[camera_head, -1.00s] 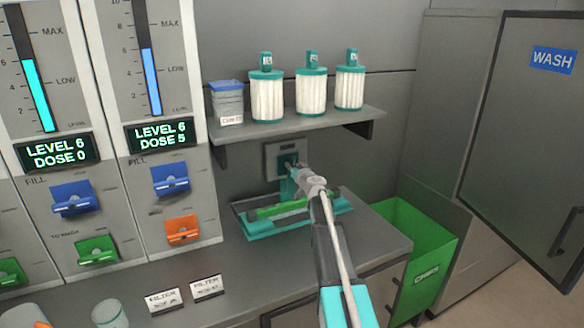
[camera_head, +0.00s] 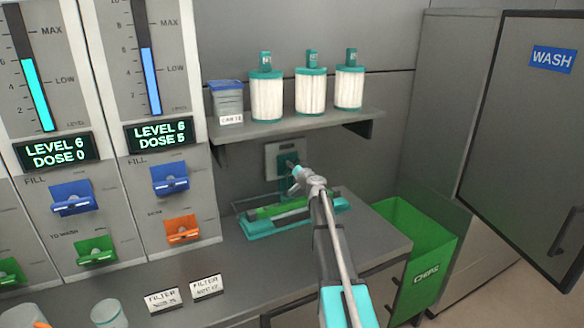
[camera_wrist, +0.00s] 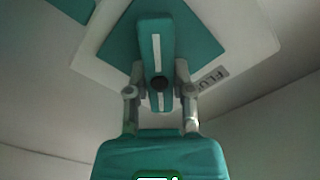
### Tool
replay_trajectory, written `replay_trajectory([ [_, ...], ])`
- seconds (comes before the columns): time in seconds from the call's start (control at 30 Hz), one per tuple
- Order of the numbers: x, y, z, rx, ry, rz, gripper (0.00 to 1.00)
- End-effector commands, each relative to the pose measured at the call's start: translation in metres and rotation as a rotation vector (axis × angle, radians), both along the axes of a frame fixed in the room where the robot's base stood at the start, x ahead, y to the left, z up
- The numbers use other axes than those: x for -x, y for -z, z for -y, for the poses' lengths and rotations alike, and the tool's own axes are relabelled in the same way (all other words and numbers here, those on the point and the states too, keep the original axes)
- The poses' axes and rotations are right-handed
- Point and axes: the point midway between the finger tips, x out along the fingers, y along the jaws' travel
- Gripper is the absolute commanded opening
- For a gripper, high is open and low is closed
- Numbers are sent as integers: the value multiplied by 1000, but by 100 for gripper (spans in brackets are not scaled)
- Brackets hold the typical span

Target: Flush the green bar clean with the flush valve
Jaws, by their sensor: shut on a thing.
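The flush valve's grey wall plate (camera_head: 272,158) is below the shelf. Its label, partly hidden, starts "FLU" in the wrist view (camera_wrist: 212,79). My gripper (camera_head: 293,168) is at the valve. In the wrist view my gripper's fingers (camera_wrist: 160,88) are shut on the teal valve handle (camera_wrist: 154,45), one on each side. The handle has a pale stripe and stands at an angle to the tilted-looking plate. The green bar (camera_head: 268,211) lies in the teal tray (camera_head: 262,232) below the valve. My arm hides part of the tray. I cannot tell whether dirt is on the bar.
A green chips bin (camera_head: 432,272) stands right of the counter (camera_head: 372,226). A shelf (camera_head: 290,126) with white filters (camera_head: 310,92) and a blue-lidded box (camera_head: 228,100) hangs above. Dispensers (camera_head: 170,180) stand left. The wash cabinet (camera_head: 530,130) is at right.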

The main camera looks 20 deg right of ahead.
Motion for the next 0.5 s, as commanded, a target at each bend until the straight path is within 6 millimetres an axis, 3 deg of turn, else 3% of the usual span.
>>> replay_trajectory([
  [0.5, 0, 3, 3, -484, 1, -17, 0],
])
